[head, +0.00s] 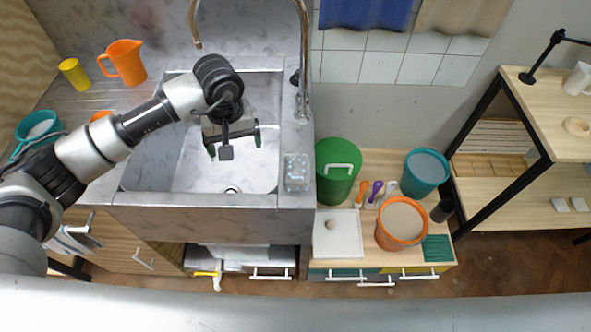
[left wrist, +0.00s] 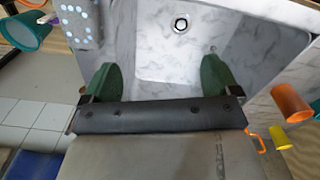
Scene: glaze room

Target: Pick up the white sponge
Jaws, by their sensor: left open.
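My left gripper (head: 234,143) hangs above the basin of the grey marbled sink (head: 160,160). In the left wrist view its two green fingertips (left wrist: 160,74) stand wide apart with nothing between them. I cannot clearly make out a white sponge. A grey block-like thing with pale blue dots (head: 297,172) lies on the sink's right rim, to the right of the gripper and apart from it. It also shows at the upper left of the left wrist view (left wrist: 79,22). My right gripper is not in view.
A tap (head: 302,60) rises behind the sink's right side. An orange jug (head: 126,62) and a yellow cup (head: 74,74) stand at the back left. A green bin (head: 336,178), buckets and a white tray (head: 337,247) stand on the right. The basin looks empty.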

